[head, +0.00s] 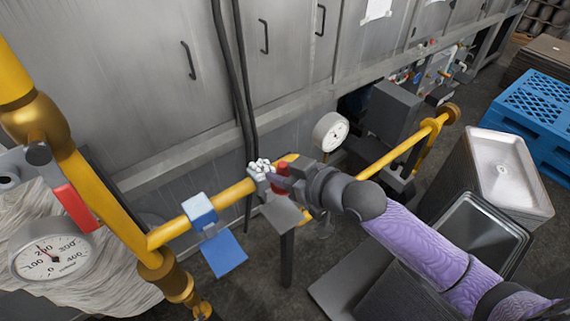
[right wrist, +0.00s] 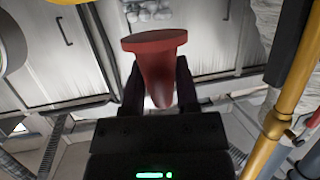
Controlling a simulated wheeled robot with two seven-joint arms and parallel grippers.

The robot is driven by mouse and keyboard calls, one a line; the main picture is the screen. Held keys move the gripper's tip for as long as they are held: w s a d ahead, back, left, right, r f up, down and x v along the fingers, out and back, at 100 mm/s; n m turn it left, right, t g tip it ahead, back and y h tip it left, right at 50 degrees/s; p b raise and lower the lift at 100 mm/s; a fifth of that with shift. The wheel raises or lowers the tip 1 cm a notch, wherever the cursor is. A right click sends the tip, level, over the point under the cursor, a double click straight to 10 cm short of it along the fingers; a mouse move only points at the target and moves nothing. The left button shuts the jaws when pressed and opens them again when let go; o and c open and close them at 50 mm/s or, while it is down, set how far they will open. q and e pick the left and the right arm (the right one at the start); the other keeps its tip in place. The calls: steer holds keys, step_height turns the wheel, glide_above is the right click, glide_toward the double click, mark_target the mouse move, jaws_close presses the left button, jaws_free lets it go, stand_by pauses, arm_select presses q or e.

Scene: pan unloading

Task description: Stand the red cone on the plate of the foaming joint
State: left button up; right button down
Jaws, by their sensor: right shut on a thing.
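My right gripper (head: 281,178) is shut on the red cone (right wrist: 158,70). In the right wrist view its wide flat end is farther from the palm and its narrow end lies between the dark fingers. In the head view only small red parts of the cone (head: 281,168) show. White foam (head: 260,166) sits on a yellow pipe joint beside the gripper. A grey plate (head: 284,214) hangs out below that joint, and the cone is above it, apart from it as far as I can see. My left gripper is not in view.
A second joint (head: 199,209) with a blue plate (head: 225,255) is on the same yellow pipe (head: 172,231), to the left. Gauges (head: 330,132) and (head: 50,250) stand nearby. Grey cabinets line the back. Metal trays (head: 505,170) and a blue pallet (head: 525,118) are at the right.

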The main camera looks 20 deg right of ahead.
mark_target(282, 213)
step_height(282, 213, down, 9)
steer(key=b, duration=0.3)
steer(key=shift+f+b, duration=0.15)
steer(key=shift+b, duration=0.2)
steer(key=shift+f, duration=0.4)
steer(key=shift+r, duration=0.2)
steer(key=shift+f, duration=0.15)
steer(key=shift+c, duration=1.8)
jaws_free()
